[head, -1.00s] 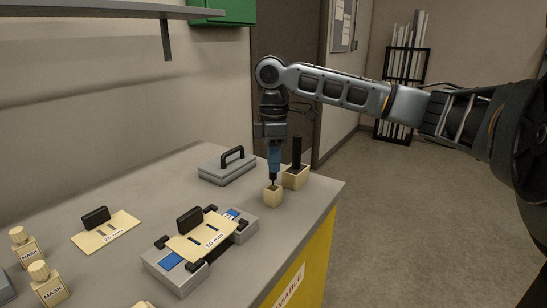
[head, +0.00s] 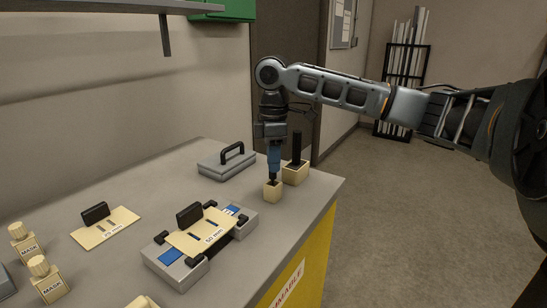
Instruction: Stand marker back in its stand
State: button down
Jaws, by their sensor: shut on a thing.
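The fingers hide the rest of the marker.
A cream block with an upright black bar (head: 296,149) stands close behind the stand, to the right. A grey case with a black handle (head: 227,163) lies to the left. A grey fixture with a cream plate (head: 200,229) sits in front. Mask bottles (head: 47,282) stand front left.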

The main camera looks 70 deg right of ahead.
aim_at(274, 177)
jog(key=shift+f+b, duration=0.85)
jog(key=shift+f, duration=1.15)
jog(key=c, duration=0.9)
grip_release()
jog(key=shift+o, duration=0.3)
jog(key=o, duration=0.4)
jog(key=shift+r+p, duration=2.35)
jog(key=shift+r, duration=0.25)
